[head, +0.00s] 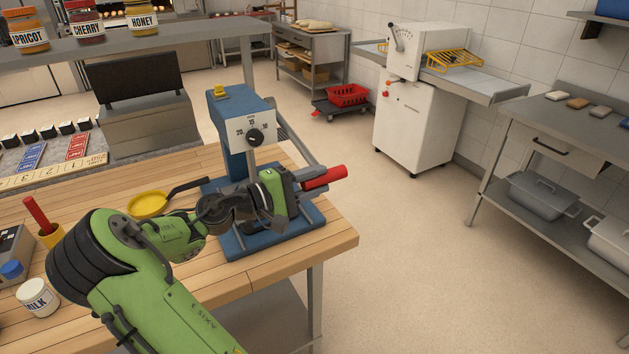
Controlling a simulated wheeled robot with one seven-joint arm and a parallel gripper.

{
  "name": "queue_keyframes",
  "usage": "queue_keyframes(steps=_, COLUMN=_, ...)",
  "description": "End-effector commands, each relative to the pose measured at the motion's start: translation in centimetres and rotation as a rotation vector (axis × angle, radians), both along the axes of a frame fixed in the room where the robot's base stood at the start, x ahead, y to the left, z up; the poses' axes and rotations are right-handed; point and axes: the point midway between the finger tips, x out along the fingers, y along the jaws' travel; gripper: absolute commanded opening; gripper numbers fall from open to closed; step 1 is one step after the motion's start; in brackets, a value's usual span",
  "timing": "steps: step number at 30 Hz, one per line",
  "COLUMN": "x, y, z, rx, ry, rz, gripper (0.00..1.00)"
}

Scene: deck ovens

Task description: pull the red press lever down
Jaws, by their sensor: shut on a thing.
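The blue press (232,140) stands on the right end of the wooden table, with a dial on its pale front plate. Its red press lever (326,177) shows as a red grip on the press's right side, low down and lying nearly level. My gripper (304,187) is at the lever's near end and is shut on it. The green wrist is in front of the press and hides part of the base and the inner end of the lever. The exact finger contact is small and partly hidden.
A yellow pan (148,204) with a dark handle lies left of the press. A shelf (190,32) with jars crosses above. The floor (400,260) right of the table is clear.

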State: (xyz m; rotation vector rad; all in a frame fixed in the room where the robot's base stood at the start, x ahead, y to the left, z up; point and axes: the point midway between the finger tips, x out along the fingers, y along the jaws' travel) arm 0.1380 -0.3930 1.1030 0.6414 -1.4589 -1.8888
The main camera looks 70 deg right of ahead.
Motion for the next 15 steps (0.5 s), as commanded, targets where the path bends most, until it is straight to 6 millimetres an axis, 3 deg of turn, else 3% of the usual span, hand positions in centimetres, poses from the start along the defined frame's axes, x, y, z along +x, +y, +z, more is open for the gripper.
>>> queue_keyframes(steps=1, x=0.22, y=0.06, z=-0.94, rx=0.03, ry=0.0, rz=0.004, gripper=0.36)
queue_keyframes(steps=5, x=0.27, y=0.03, z=-0.87, rx=0.028, ry=-0.001, rz=0.006, gripper=0.55)
queue_keyframes(steps=15, x=0.9, y=0.65, z=-0.53, rx=0.02, ry=-0.002, rz=0.008, gripper=0.57)
